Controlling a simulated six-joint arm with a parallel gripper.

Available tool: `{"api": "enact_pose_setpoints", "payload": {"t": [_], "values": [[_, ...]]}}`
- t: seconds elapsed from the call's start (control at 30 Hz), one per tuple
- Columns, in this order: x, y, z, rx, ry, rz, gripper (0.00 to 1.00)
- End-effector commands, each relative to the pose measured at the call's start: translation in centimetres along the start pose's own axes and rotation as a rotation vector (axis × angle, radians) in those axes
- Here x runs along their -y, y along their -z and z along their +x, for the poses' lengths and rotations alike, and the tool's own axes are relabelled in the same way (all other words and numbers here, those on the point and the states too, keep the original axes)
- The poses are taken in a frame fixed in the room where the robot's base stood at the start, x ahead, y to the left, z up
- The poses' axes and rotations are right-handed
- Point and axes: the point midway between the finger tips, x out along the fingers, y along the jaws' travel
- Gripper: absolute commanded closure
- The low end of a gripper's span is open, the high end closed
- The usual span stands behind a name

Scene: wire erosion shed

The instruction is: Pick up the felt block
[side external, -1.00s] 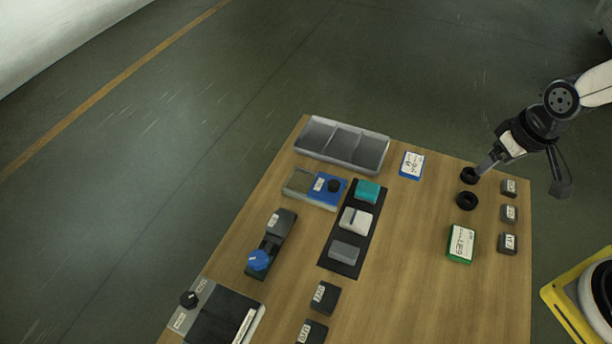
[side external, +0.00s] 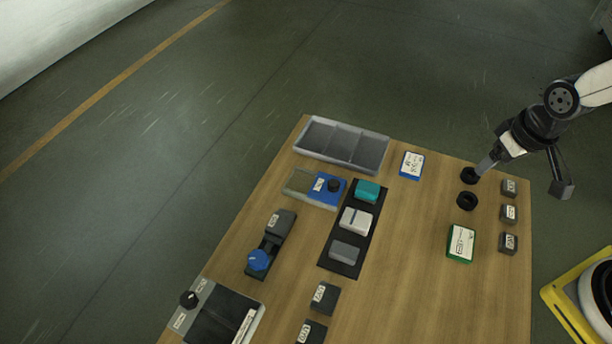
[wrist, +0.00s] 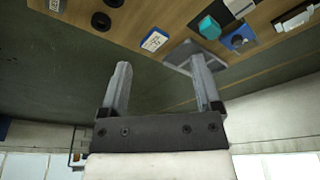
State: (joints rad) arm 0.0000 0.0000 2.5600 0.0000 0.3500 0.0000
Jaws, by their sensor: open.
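I cannot tell for sure which is the felt block. My gripper (side external: 484,167) is at the table's far right, by the black rings, well apart from all three blocks. In the wrist view my gripper (wrist: 160,75) has its two fingers wide apart with nothing between them. The teal block (wrist: 209,27) shows beyond the right finger.
A grey compartment tray (side external: 342,144) stands at the back left. Black rings (side external: 467,201), a blue-edged card box (side external: 411,165) and a green box (side external: 461,243) lie on the right. Levers and a blue slider (side external: 327,190) line the left. Wood between mat and green box is clear.

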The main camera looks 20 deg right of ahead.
Motion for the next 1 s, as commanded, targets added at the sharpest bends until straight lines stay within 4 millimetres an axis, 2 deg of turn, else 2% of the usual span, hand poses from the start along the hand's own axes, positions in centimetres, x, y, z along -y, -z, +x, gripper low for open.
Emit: {"api": "enact_pose_setpoints", "payload": {"t": [0.17, 0.23, 0.67, 0.87, 1.0], "values": [[0.0, 0.0, 0.0, 0.0, 0.0, 0.0, 0.18], [0.0, 0.0, 0.0, 0.0, 0.0, 0.0, 0.0], [0.4, 0.5, 0.4, 0.004, 0.015, 0.061, 0.0], [1.7, 1.9, 1.7, 0.024, 0.063, 0.28, 0.0], [3.0, 3.5, 3.3, 0.05, 0.107, 0.52, 0.0]]}}
